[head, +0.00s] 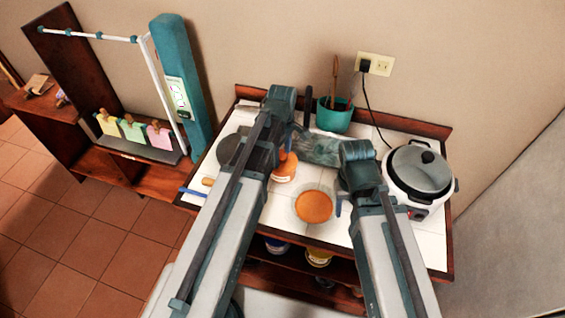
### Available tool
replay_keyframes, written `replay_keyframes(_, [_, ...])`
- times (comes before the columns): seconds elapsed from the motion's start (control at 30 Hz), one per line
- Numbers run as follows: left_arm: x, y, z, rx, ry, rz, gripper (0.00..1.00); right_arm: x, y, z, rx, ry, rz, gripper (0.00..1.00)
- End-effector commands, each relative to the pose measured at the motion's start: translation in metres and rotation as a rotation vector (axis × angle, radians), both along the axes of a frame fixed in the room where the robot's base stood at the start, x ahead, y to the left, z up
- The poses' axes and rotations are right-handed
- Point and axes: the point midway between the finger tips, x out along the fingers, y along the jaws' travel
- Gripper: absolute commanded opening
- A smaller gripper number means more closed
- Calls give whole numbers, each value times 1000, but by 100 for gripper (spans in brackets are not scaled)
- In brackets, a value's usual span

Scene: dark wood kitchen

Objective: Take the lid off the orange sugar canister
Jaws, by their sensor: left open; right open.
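The orange canister (284,170) stands on the white tiled counter, partly hidden behind my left arm. Its orange top and part of a pale label show; whether the lid is seated cannot be made out. My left gripper (277,146) is open, close to the canister's top, and partly covered by its own arm. Whether it touches the canister is unclear. My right gripper (316,149) is open, reaching in from the right, just behind and to the right of the canister. Its fingertips are hard to make out.
A white cooker (420,175) is at the right, a teal crock with utensils (334,116) at the back. A dark round pan (233,150) lies left. Free tiles show near the front right.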

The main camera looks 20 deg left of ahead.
Motion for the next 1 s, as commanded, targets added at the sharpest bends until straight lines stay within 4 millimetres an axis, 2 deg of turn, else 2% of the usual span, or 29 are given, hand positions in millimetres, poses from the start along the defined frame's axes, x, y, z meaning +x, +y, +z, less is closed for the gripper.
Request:
replay_keyframes(0.07, [0, 0, 1, 0, 0, 0, 70, 0, 0, 1, 0, 0, 0, 50])
replay_keyframes(0.4, [0, 0, 1, 0, 0, 0, 9, 0, 0, 1, 0, 0, 0, 50])
replay_keyframes(0.47, [0, 0, 1, 0, 0, 0, 0, 0, 0, 1, 0, 0, 0, 50])
replay_keyframes(0.77, [0, 0, 1, 0, 0, 0, 0, 0, 0, 1, 0, 0, 0, 50])
replay_keyframes(1.0, [1, 8, 21, 0, 0, -1, 0, 0, 0, 21, 0, 0, 1, 50])
